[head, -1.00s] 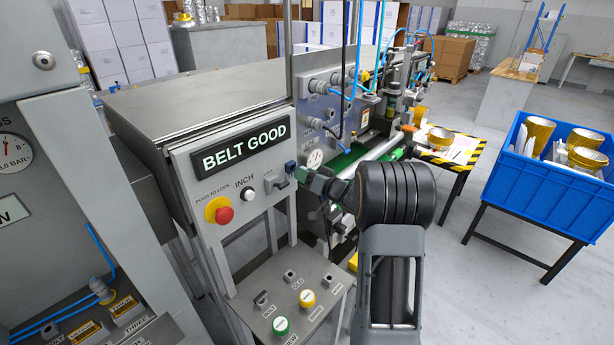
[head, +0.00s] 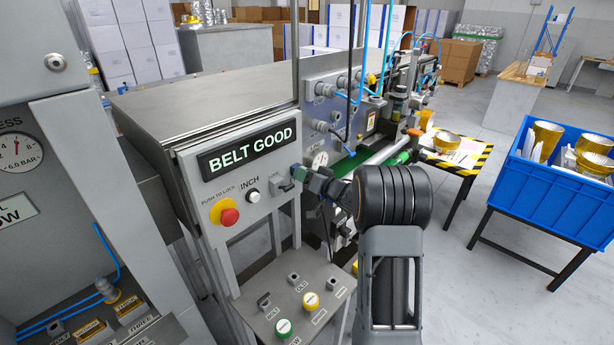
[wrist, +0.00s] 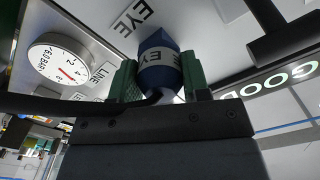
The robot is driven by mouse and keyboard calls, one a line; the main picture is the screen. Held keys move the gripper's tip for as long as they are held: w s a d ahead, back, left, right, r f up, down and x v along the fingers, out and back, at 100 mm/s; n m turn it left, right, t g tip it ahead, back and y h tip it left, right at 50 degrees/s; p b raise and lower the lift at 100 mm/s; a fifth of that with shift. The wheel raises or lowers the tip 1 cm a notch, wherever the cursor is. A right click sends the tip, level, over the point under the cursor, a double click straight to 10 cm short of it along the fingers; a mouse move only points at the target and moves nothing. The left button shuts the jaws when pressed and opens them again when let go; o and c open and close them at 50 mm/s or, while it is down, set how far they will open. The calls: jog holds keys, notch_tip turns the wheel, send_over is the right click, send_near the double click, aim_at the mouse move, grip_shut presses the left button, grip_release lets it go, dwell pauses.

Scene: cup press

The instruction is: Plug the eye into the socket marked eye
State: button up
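My gripper (wrist: 157,85) is shut on the blue plug (wrist: 156,62), which has a light band marked EYE. Its green fingers are on either side of the plug. In the head view, my gripper (head: 318,182) is at the right edge of the BELT GOOD panel, with the plug (head: 299,172) pointing toward the machine. A black cable (wrist: 60,103) runs from the plug. The EYE label (wrist: 133,18) is on the grey face just beyond the plug's tip. The socket is hidden behind the plug, so I cannot tell whether the tip is in it.
A dial gauge (wrist: 59,61) and a LINE label (wrist: 104,80) are beside the plug. A dark bracket (wrist: 275,28) sticks out on the other side, near the lit BELT GOOD display (head: 248,151). A red stop button (head: 229,216) is lower left. A blue bin (head: 545,185) stands at right.

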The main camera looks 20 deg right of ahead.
jog(key=o, duration=0.5)
jog(key=b+v, duration=0.2)
jog(key=v, duration=1.2)
jog(key=shift+b, duration=0.3)
jog(key=shift+r, duration=0.1)
